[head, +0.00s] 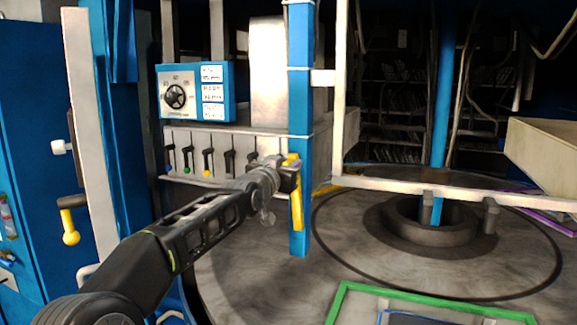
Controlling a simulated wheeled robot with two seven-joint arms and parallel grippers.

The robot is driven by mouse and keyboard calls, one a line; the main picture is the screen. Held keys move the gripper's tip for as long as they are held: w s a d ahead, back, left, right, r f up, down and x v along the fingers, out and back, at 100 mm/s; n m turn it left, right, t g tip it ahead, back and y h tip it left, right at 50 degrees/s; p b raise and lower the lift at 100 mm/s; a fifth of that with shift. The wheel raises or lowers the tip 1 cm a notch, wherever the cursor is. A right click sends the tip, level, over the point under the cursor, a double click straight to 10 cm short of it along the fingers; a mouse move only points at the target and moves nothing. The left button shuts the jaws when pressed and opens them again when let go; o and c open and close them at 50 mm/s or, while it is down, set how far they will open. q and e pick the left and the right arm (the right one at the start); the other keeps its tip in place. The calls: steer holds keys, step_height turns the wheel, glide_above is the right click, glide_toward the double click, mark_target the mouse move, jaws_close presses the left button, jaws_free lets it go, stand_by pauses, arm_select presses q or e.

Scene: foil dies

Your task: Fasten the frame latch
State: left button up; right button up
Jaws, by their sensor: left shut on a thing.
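The frame latch appears to be the yellow handle (297,205) on the blue upright post (300,130) near the middle of the head view. It hangs roughly upright against the post. My left gripper (289,176) reaches in from the lower left and is shut on this yellow handle. The gripper's fingers hide part of the handle, and the catch behind it cannot be made out. A pale frame (341,80) stands just right of the post, joined to it by a short bar. My right gripper is not in view.
A blue control box (220,92) with a black knob sits above a row of small levers (207,160) behind my arm. Another yellow-ended handle (70,226) is at the left. A green-edged frame (350,290) lies at the bottom right. The round floor plate is largely clear.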

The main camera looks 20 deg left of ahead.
arm_select(q)
jaws_close()
stand_by(0.8)
